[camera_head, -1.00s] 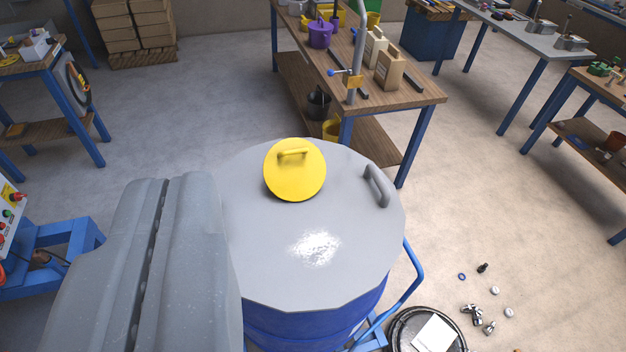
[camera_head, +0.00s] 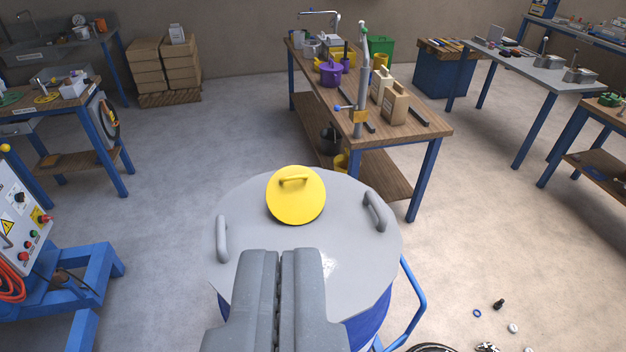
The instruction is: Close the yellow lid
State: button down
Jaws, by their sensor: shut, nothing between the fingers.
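The yellow lid (camera_head: 296,203) is a round disc with a yellow bar handle near its upper edge. It sits at the far part of the grey top (camera_head: 245,215) of a blue drum (camera_head: 368,325). Its face is turned toward me and it looks tilted up from the top, not flat. The opening under it cannot be seen. My gripper (camera_head: 281,252) is shut and empty. Its tips are in front of the lid, apart from it in the picture, over the near part of the drum top.
The drum top has grey handles at the left (camera_head: 222,238) and right (camera_head: 375,210). A blue rail (camera_head: 412,300) stands right of the drum. A blue control stand (camera_head: 75,285) is at the left. A wooden workbench (camera_head: 410,125) stands behind. Small parts lie on the floor at lower right.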

aim_at(295, 194)
jog(key=z, duration=0.05)
jog(key=i, duration=1)
jog(key=u, duration=0.05)
